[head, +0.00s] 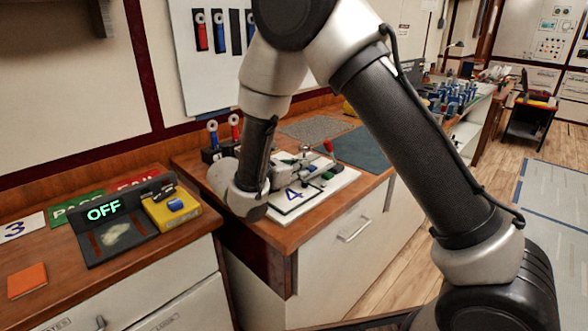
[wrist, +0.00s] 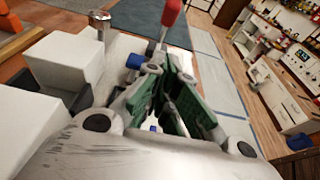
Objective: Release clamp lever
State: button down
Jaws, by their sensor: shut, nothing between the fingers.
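The clamp lever shows as a red handle (wrist: 171,16) on a metal stem at the top of the wrist view, just beyond my fingertips. In the head view the red handle (head: 328,146) stands tilted above the white board (head: 335,187) marked 4. My gripper (wrist: 173,64), with green-padded fingers, is shut and empty, and points toward the handle. The handle looks apart from the fingers, though the exact gap is unclear. In the head view my wrist hides part of the fixture, and the fingers are hard to make out there.
White blocks (wrist: 65,60) and a metal post (wrist: 100,20) stand close left of my fingers. A blue part (wrist: 134,61) is beside them. A dark mat (head: 362,149) lies behind the board. An OFF display (head: 104,210) and yellow box (head: 170,208) are on the left bench.

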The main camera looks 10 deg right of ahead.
aim_at(316, 173)
jog(key=x, duration=0.4)
jog(key=shift+s, duration=0.1)
jog(key=shift+w+d+r, duration=0.35)
jog(key=shift+w+d, duration=0.15)
jog(key=shift+d, duration=0.1)
jog(key=shift+w+d+r, duration=0.35)
jog(key=shift+w+d, duration=0.1)
jog(key=shift+d, duration=0.2)
jog(key=shift+w+d+r, duration=0.2)
jog(key=shift+w+d, duration=0.05)
jog(key=shift+d, duration=0.1)
jog(key=shift+r, duration=0.15)
